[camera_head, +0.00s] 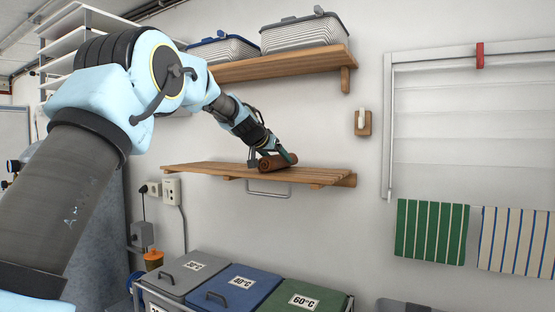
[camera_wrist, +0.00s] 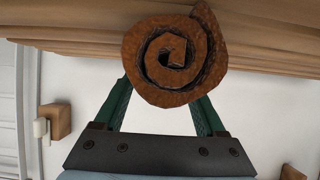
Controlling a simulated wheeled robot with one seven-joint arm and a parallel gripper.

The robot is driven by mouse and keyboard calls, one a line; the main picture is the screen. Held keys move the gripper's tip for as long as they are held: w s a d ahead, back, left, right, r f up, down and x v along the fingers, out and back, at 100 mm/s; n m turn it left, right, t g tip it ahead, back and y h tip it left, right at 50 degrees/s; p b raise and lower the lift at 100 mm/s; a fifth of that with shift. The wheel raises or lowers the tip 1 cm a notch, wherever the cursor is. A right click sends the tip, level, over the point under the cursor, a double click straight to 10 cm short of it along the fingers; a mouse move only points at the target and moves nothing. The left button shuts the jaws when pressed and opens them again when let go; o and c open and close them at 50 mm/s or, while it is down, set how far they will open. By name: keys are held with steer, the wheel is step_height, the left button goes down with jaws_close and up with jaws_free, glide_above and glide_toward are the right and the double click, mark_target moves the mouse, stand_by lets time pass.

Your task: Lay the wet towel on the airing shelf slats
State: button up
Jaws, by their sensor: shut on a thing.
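The wet towel is a rolled brown bundle (camera_head: 272,163) at the right part of the wooden slatted airing shelf (camera_head: 215,172). My gripper (camera_head: 285,159) reaches in from the upper left and is shut on the roll. In the wrist view the towel's spiral end (camera_wrist: 172,60) faces the camera, between the green fingers of my gripper (camera_wrist: 165,98). The shelf's wooden edge (camera_wrist: 90,35) runs across the top of that view, right by the roll. The roll looks to be at slat level; I cannot tell whether its full weight rests there.
A higher shelf (camera_head: 285,66) holds two lidded baskets (camera_head: 302,34). A rail hangs below the airing shelf. Lidded bins (camera_head: 240,283) stand beneath it. A wall hook (camera_head: 362,122) and a frame with striped towels (camera_head: 431,230) are to the right. The left slats are bare.

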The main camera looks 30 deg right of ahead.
steer(key=shift+f, duration=0.2)
steer(key=o, duration=1.4)
steer(key=shift+r, duration=0.1)
